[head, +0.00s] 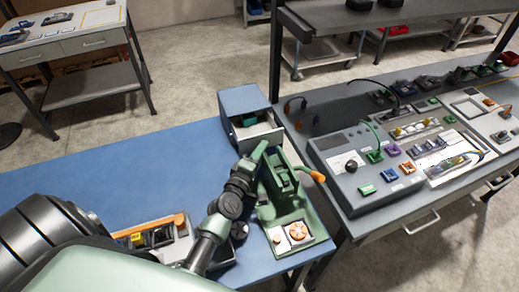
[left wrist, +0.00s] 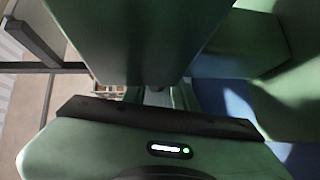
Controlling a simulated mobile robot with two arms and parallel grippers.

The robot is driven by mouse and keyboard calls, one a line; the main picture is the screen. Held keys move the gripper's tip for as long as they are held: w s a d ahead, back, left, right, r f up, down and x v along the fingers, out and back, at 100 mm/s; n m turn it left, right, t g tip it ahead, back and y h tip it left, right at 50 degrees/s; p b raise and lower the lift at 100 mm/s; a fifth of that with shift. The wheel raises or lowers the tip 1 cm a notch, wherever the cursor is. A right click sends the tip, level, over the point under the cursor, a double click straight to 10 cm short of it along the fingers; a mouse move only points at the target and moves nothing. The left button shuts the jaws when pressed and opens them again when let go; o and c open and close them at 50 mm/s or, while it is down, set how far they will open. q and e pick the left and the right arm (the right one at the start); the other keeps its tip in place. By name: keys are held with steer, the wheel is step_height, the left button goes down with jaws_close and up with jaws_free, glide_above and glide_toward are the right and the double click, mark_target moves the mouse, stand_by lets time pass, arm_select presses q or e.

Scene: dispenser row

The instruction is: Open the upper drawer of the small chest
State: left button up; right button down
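The small chest (head: 243,98) is a blue-grey box at the far right corner of the blue table in the head view. Its upper drawer (head: 262,134) stands partly out toward me, with a teal item inside. My left gripper (head: 259,151) is at the front of this drawer, at the end of the dark-jointed arm. Its fingertips are too small and hidden to show whether they grip the drawer. The left wrist view shows green surfaces close up and a dark bar, but no clear fingertips. My right gripper is not in view.
A green press-like machine (head: 285,197) with an orange handle stands just right of my left arm. A tray (head: 184,246) with black and orange items lies left of the arm. The blue table's left part is clear.

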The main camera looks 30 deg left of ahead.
arm_select(q)
steer(key=shift+o, duration=0.9)
steer(key=shift+w+a, duration=0.1)
steer(key=s, duration=0.2)
steer(key=s+b, duration=0.1)
steer(key=s, duration=0.4)
steer(key=shift+d+r+b, duration=0.3)
steer(key=shift+s+r, duration=0.15)
steer(key=shift+s, duration=0.25)
